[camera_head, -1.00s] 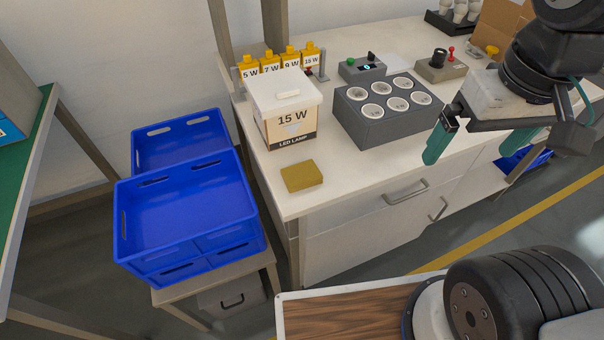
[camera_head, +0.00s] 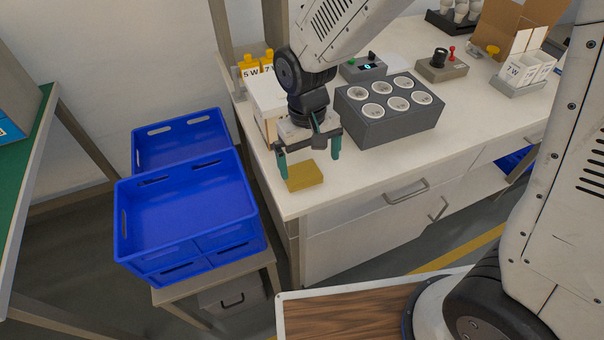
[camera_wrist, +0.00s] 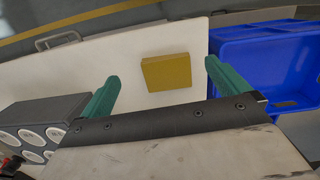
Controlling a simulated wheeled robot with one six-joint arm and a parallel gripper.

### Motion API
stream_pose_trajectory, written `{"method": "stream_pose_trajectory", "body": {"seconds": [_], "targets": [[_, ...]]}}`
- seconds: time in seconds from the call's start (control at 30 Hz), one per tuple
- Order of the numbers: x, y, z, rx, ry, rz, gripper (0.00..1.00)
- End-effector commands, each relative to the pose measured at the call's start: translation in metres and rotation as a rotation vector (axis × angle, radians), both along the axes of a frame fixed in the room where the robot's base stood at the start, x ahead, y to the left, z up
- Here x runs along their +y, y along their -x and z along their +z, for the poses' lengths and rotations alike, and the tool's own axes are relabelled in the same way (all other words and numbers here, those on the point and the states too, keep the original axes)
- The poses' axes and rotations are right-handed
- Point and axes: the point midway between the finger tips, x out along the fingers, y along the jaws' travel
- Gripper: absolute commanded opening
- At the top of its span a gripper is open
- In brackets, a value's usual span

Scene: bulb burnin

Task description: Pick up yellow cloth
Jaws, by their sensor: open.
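The yellow cloth (camera_head: 304,177) is a folded, flat block lying on the white bench top near its front left corner. It also shows in the wrist view (camera_wrist: 166,73), between and beyond my fingertips. My gripper (camera_head: 309,166) is open and empty, pointing down above the cloth, with one green finger toward each side of it. In the wrist view my two green fingers (camera_wrist: 162,78) are spread wider than the cloth, and neither is seen to grip it.
A grey block with several round sockets (camera_head: 391,122) stands right of my gripper. The white lamp box (camera_head: 264,101) is partly hidden behind my arm. Blue crates (camera_head: 184,212) stand left of the bench. Bare bench top (camera_head: 375,170) lies right of the cloth.

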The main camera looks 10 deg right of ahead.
Motion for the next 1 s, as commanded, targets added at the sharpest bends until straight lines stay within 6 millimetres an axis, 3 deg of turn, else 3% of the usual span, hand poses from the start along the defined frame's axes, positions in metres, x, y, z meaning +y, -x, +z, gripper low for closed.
{"method": "stream_pose_trajectory", "body": {"seconds": [0.03,0.13,0.7,1.0], "targets": [[0.007,-0.013,0.000,-0.042,-0.022,-0.019,1.00],[0.011,-0.023,0.000,-0.085,-0.045,-0.042,1.00],[0.010,-0.022,-0.070,-0.087,-0.046,-0.050,1.00],[0.010,-0.023,-0.075,-0.089,-0.046,-0.050,1.00]]}}
